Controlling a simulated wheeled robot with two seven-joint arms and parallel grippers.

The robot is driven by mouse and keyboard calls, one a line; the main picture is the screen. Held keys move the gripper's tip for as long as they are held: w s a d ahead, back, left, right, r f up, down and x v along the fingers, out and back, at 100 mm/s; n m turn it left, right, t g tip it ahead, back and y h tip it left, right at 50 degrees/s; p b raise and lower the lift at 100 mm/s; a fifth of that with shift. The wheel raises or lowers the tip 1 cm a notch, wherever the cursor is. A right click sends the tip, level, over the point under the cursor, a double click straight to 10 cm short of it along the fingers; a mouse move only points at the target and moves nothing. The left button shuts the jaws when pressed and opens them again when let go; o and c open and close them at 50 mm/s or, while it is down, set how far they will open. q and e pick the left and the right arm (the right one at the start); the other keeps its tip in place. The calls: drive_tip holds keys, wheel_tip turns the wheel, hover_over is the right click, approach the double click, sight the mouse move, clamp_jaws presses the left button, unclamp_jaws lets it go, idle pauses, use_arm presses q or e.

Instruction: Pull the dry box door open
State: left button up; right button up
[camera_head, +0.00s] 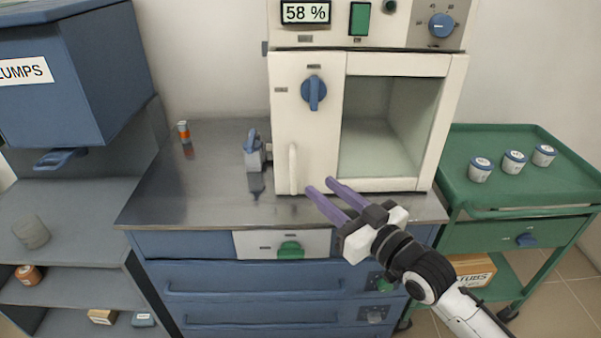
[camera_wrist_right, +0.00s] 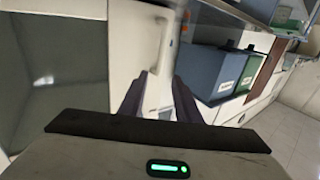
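The white dry box (camera_head: 306,215) stands on the counter with a 58 % display on top. Its front (camera_head: 305,130) is closed against the body, with a blue knob (camera_head: 314,92) and a windowed area (camera_head: 385,120) at right. The upright white door handle (camera_head: 293,168) is at the lower left of the front; it also shows in the right wrist view (camera_wrist_right: 163,48). My right gripper (camera_head: 318,184), with purple fingers, is open and empty. It is in front of the lower front, right of the handle and apart from it. My left gripper is not in view.
The steel counter (camera_head: 200,180) has a blue-grey clamp-like item (camera_head: 254,150) left of the box and an orange bottle (camera_head: 184,131). A green cart (camera_head: 500,195) with three jars stands at right. A blue cabinet (camera_head: 85,85) hangs at left.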

sight(295, 166)
drive_tip(key=x, duration=0.9)
clamp_jaws()
